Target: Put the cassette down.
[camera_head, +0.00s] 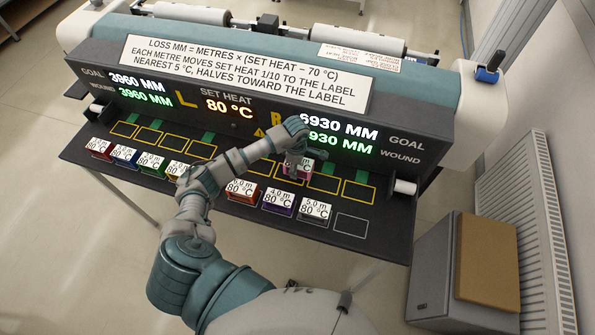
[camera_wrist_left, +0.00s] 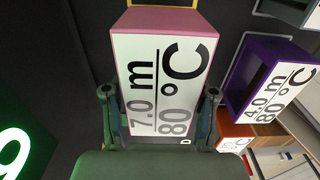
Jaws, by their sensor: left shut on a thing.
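A pink cassette (camera_head: 297,172) with a white label reading 7.0 m, 80 °C is in my left gripper (camera_head: 298,158). In the head view it is over the yellow-outlined back row, right of the warning sign; whether it touches the shelf I cannot tell. In the left wrist view the pink cassette (camera_wrist_left: 167,22) sits between the two fingers of the left gripper (camera_wrist_left: 158,105), label toward the camera. My left forearm crosses the shelf and hides part of both rows. My right gripper is not in view.
The dark shelf (camera_head: 385,235) carries red, blue, green and yellow cassettes at left, and an orange-red cassette (camera_head: 242,190), purple cassette (camera_head: 279,201) and grey cassette (camera_head: 314,211) in front. Yellow outlines (camera_head: 358,191) beside the pink cassette are empty. The machine panel (camera_head: 420,125) rises behind.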

